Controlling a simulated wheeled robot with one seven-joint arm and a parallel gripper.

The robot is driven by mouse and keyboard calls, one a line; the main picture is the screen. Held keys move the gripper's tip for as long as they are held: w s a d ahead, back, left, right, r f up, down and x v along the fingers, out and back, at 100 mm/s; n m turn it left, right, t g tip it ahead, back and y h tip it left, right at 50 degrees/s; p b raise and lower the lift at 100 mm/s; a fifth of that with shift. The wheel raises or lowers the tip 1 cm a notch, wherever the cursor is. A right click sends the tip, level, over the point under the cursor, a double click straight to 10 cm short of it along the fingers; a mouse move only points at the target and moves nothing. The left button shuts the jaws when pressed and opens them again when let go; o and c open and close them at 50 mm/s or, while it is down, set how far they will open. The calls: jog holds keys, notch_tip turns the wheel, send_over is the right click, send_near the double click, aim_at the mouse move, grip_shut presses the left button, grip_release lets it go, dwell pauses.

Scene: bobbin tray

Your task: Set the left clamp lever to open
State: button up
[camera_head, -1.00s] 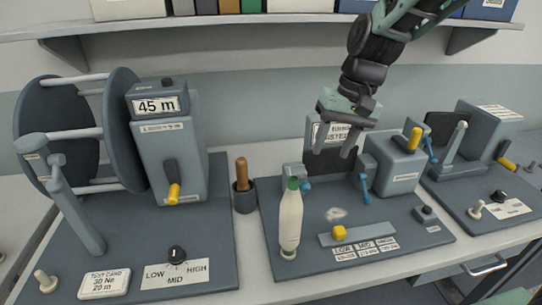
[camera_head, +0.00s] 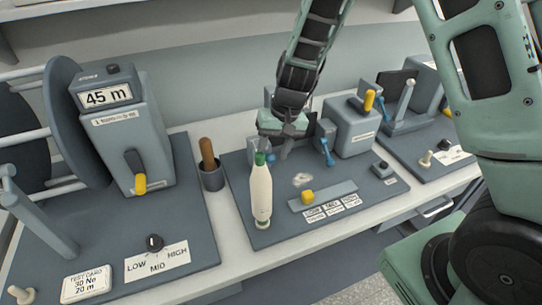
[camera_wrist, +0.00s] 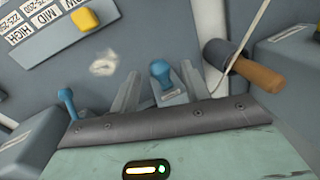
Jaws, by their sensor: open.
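The left clamp lever, a blue knob-ended lever (camera_wrist: 160,72), shows in the wrist view between my two fingers, with a small labelled plate below it. In the head view it is mostly hidden behind my gripper and the bottle top. The right clamp lever (camera_head: 327,152), also blue, stands to the right of my gripper; it shows at the left in the wrist view (camera_wrist: 67,100). My gripper (camera_head: 277,150) is open and low over the middle station, its fingers (camera_wrist: 160,68) on either side of the left lever. I cannot tell whether they touch it.
A white bottle-shaped cone with a green top (camera_head: 261,192) stands just in front of my gripper. A cup with a brown-handled tool (camera_head: 210,172) is to its left. A yellow slider knob (camera_head: 307,197) sits in front. A grey box with a yellow handle (camera_head: 352,130) stands right.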

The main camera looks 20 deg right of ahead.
aim_at(272, 154)
jog(key=shift+x, duration=1.65)
grip_shut()
